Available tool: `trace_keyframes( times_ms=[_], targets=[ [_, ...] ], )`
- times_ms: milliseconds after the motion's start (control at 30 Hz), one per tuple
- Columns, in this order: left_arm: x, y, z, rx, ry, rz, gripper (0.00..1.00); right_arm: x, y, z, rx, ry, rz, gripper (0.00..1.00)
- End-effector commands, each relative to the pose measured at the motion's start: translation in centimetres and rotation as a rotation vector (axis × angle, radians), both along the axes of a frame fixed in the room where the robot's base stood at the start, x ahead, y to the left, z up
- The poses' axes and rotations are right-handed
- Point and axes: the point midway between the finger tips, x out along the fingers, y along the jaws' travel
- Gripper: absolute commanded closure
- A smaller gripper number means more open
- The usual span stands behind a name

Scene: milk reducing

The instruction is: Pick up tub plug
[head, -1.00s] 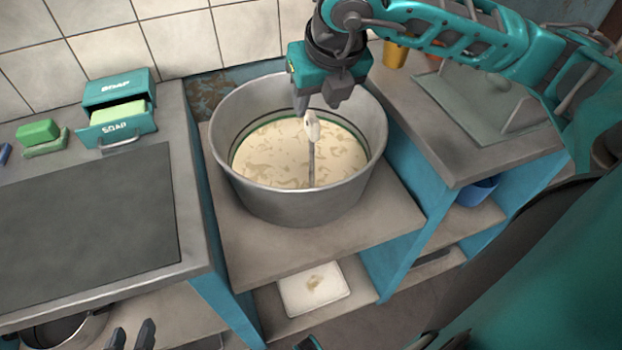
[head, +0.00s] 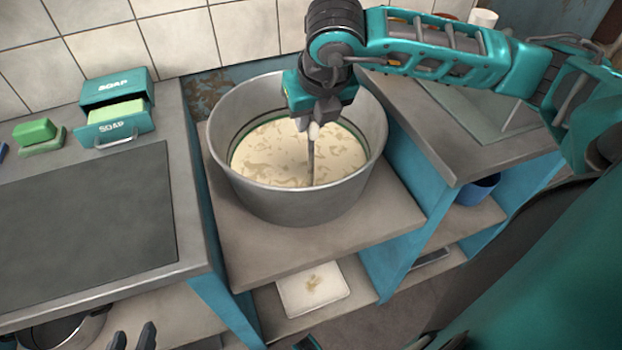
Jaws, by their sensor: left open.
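A large grey metal tub (head: 290,205) stands on a low shelf and holds a pale, blotchy liquid. A thin rod with a white top, apparently the tub plug (head: 311,160), stands upright out of the liquid; its lower end is hidden. My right gripper (head: 312,122) points down inside the tub, with its fingers at the rod's white top. They partly cover it, and I cannot tell if they are closed on it. My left gripper (head: 132,338) shows at the bottom left edge, its two dark fingertips apart and empty, far from the tub.
A counter on the left carries an open teal soap box (head: 117,108) and a green soap bar (head: 36,132). A counter (head: 430,130) stands on the right. Below are a white tray (head: 313,288), a metal pot (head: 68,332) and a blue container (head: 478,189). The tub's rim surrounds my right gripper.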

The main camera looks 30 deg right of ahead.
Motion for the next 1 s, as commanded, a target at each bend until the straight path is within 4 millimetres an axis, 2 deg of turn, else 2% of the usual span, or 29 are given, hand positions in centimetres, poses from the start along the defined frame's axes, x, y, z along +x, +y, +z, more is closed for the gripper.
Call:
trace_keyframes(
  times_ms=[33, 233, 800, 1000],
  targets=[
    [0.0, 0.0, 0.0, 0.0, 0.0, 0.0, 0.57, 0.0, 0.0, 0.0, 0.0, 0.0, 0.0, 0.81],
    [0.0, 0.0, 0.0, 0.0, 0.001, 0.0, 0.57, 0.0, 0.0, 0.0, 0.0, 0.0, 0.0, 1.0],
    [0.0, 0.0, 0.0, 0.001, 0.001, 0.001, 0.57, 0.0, 0.0, 0.1, 0.001, -0.002, -0.001, 1.0],
    [0.0, 0.0, 0.2, 0.001, 0.001, 0.001, 0.57, 0.1, 0.0, 1.2, 0.002, -0.004, -0.001, 1.0]
  ],
)
